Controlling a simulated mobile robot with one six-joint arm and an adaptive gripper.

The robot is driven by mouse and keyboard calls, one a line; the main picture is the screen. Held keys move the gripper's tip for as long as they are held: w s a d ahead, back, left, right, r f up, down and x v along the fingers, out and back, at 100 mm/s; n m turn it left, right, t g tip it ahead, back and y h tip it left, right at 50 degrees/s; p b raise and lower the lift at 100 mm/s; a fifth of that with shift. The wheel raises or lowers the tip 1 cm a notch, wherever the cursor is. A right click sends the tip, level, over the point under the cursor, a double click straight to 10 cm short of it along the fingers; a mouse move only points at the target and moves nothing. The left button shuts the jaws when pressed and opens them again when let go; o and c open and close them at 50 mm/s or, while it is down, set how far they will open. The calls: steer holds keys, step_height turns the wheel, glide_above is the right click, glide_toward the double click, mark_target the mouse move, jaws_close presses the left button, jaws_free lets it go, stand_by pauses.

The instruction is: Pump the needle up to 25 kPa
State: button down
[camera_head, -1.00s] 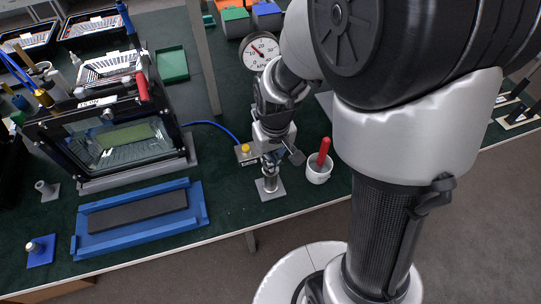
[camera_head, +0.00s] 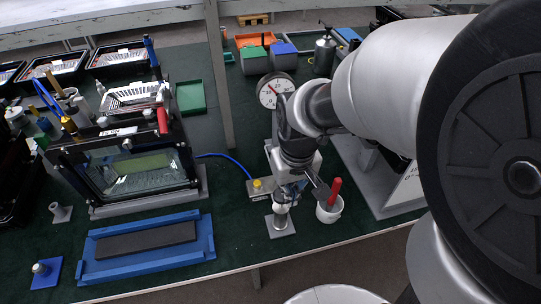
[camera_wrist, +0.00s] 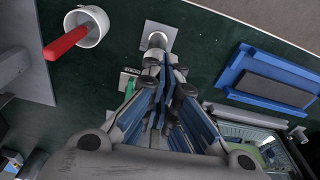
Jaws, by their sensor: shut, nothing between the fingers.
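The round white gauge (camera_head: 275,90) stands behind my arm. Its needle points to the upper left; the exact reading is too small to tell. A short upright metal post, seemingly the pump (camera_head: 279,222), stands on a grey square plate near the table's front edge. My gripper (camera_head: 283,204) is shut and points down right over the post's top. In the wrist view the closed fingertips (camera_wrist: 166,70) are in line with the post (camera_wrist: 157,40); whether they touch it I cannot tell.
A white cup with a red-handled tool (camera_head: 330,208) stands close to the right of the post. A glass-fronted box (camera_head: 135,170) and a blue tray (camera_head: 100,274) are at the left. A grey panel (camera_head: 375,180) is at the right. Green table shows bare between tray and post.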

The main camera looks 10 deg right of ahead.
steer(key=r, duration=0.5)
steer(key=shift+s+r, duration=0.1)
steer(key=shift+s, duration=0.15)
steer(key=shift+p, duration=0.3)
steer(key=w+p, duration=0.1)
steer(key=p, duration=0.3)
steer(key=w+f+p, duration=0.1)
steer(key=p, duration=0.3)
steer(key=w+p, duration=0.1)
steer(key=p, duration=0.3)
steer(key=shift+w+a+f, duration=0.1)
steer(key=shift+w+f, duration=0.2)
steer(key=shift+f, duration=0.05)
steer(key=shift+f, duration=0.1)
steer(key=f+b, duration=0.5)
steer(key=f, duration=0.1)
steer(key=shift+w+f+b, duration=0.4)
steer(key=shift+f, duration=0.1)
